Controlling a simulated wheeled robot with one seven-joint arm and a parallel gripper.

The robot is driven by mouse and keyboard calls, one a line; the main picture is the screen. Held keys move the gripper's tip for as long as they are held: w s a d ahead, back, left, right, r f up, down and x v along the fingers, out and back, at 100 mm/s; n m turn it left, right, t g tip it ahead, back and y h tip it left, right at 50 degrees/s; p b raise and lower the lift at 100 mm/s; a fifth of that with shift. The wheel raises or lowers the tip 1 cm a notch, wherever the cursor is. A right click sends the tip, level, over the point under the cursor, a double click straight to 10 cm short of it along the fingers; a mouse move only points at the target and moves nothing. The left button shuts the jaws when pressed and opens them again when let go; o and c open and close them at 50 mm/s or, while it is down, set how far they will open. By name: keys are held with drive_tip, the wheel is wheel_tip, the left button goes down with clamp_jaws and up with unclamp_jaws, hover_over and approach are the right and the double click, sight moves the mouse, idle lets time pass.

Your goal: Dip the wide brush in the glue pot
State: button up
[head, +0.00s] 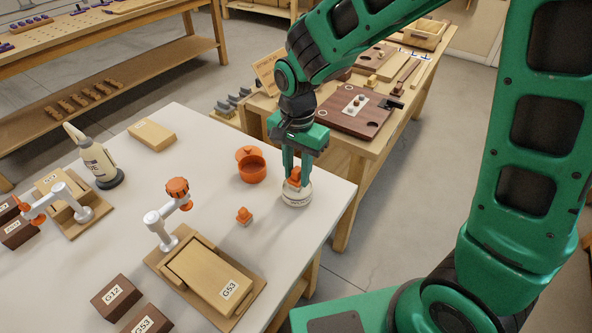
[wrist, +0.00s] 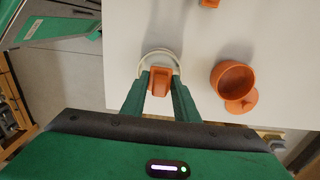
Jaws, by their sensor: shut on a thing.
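My gripper (head: 293,180) is shut on an orange brush (head: 294,177) directly over a round white pot (head: 297,198) with a dark printed label, near the table's right edge. In the wrist view my two fingers (wrist: 160,88) pinch the orange brush (wrist: 160,80), and the pot's pale rim (wrist: 177,62) shows around it. The brush's lower end is hidden, so I cannot tell how deep it reaches. A second small orange piece (head: 244,216) stands on the table to the left; its top edge shows in the wrist view (wrist: 210,2).
An open orange pot (head: 251,168) with its lid (head: 246,152) beside it stands close by on the left. A glue bottle (head: 95,160), wood blocks and clamp fixtures (head: 177,215) occupy the left and front of the white table (head: 190,140). Another bench (head: 345,140) stands behind.

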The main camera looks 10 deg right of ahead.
sight(297, 170)
drive_tip(key=shift+r, duration=3.45)
drive_tip(key=shift+s, duration=0.1)
